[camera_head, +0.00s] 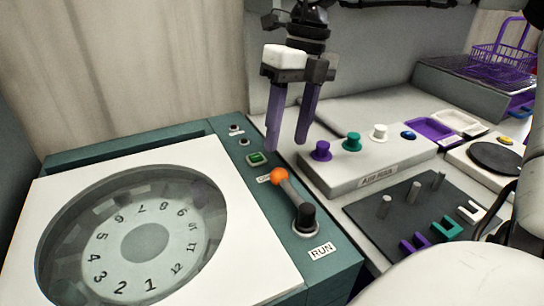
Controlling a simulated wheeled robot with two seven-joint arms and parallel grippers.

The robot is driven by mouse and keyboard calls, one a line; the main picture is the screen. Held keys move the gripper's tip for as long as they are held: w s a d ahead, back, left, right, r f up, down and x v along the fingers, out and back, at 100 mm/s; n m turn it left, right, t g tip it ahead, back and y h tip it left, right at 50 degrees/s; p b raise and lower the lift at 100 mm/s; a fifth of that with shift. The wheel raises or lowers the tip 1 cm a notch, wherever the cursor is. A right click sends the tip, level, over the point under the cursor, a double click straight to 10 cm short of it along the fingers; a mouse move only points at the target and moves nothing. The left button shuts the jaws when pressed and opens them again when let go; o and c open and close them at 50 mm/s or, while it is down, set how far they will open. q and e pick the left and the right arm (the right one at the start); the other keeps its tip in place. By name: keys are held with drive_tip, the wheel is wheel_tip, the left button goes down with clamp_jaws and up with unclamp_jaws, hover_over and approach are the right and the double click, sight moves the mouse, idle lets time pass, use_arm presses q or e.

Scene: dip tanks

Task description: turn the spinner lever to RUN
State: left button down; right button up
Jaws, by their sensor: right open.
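The spinner lever (292,193) is on the teal panel of the spinner (180,190). It has an orange ball knob and a grey shaft rising from a black pivot. Its knob points up and away from the RUN label (321,250), towards a small label (263,179) that the knob partly covers. The RUN label lies beside the pivot. My right gripper (287,145) points down just beyond the knob, with its two purple fingers apart and nothing between them. It appears clear of the lever. My left gripper is not in view.
A green button (257,159) sits on the panel behind the lever. To the right, a pale block (368,163) bears purple, green and white knobs. A dark pegged plate (405,215) lies in front of it. A purple basket (502,58) stands at the back right.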

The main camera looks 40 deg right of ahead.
sight(281, 169)
drive_tip(key=f, duration=0.2)
drive_tip(key=a+f, duration=0.1)
drive_tip(key=f, duration=0.4)
drive_tip(key=shift+a+f, duration=0.25)
drive_tip(key=shift+f, duration=0.1)
drive_tip(key=shift+c, duration=0.4)
drive_tip(key=shift+w, duration=0.1)
clamp_jaws()
